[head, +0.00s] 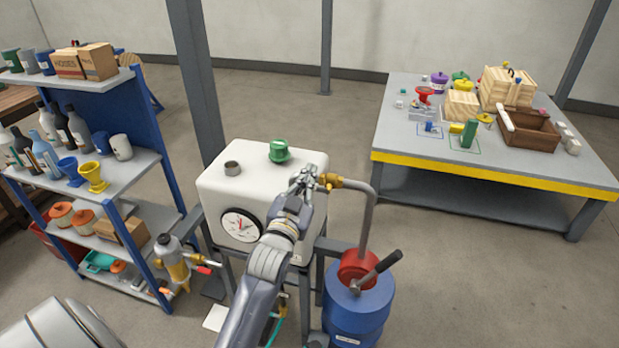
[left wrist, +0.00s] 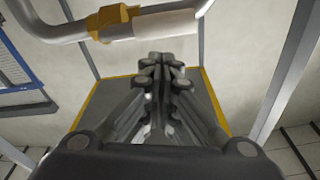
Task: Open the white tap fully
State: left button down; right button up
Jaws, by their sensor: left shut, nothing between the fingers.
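My left gripper (head: 311,173) is shut and empty, at the right end of the white tank (head: 215,195). A brass fitting (head: 330,181) on a grey bent pipe (head: 370,215) is just right of its fingertips in the head view. In the left wrist view the shut fingers (left wrist: 163,65) point toward the fitting (left wrist: 112,22). A pale bar (left wrist: 165,23) extends from the fitting above the fingertips; it may be the white tap's handle. I cannot tell whether they touch. No white handle shows clearly in the head view; the gripper may hide it. My right gripper is not in view.
A blue drum (head: 357,312) with a red funnel (head: 358,265) and dark-handled tool stands below the pipe. A red-handled valve (head: 203,270) is lower left. A shelf (head: 140,165) stands left, and a loaded workbench (head: 400,140) right. Floor between drum and workbench is free.

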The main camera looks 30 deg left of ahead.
pick_arm(q)
notch_tip(320, 180, up, 5)
jog(key=p, duration=0.4)
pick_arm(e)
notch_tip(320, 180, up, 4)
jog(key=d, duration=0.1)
pick_arm(q)
jog(key=f+b+v, duration=0.1)
jog(key=b+v, duration=0.3)
jog(key=v, duration=0.5)
jog(key=shift+d+f, duration=0.15)
jog(key=shift+f, duration=0.05)
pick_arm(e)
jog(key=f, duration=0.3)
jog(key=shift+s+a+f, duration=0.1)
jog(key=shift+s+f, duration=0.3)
pick_arm(q)
jog(key=shift+s, duration=0.15)
